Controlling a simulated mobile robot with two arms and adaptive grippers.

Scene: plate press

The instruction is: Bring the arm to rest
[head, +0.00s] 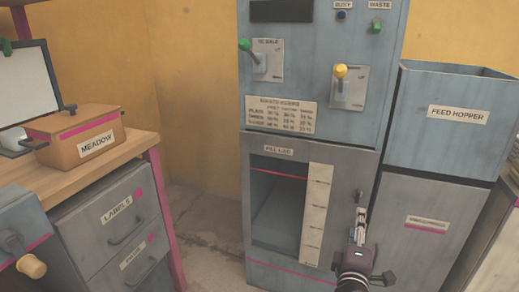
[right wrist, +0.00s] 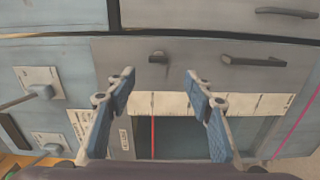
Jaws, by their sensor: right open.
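My right gripper (head: 361,220) stands in front of the lower right part of the grey-blue cabinet (head: 225,150), near the white scale strip (head: 316,215) beside its window. In the right wrist view the gripper (right wrist: 159,77) shows two blue-padded fingers spread apart with nothing between them. Beyond the fingers are a grey panel (right wrist: 190,72) with dark handles and the pale scale strip (right wrist: 240,104). I cannot tell how far the fingertips are from the cabinet. My left gripper is not in view.
A feed hopper (head: 440,135) stands right of the cabinet. Levers with a green knob (head: 244,45) and a yellow knob (head: 340,71) stick out above. At left, a wooden table (head: 75,165) holds a box labelled Meadow (head: 75,137), above drawers (head: 120,220). Floor shows between.

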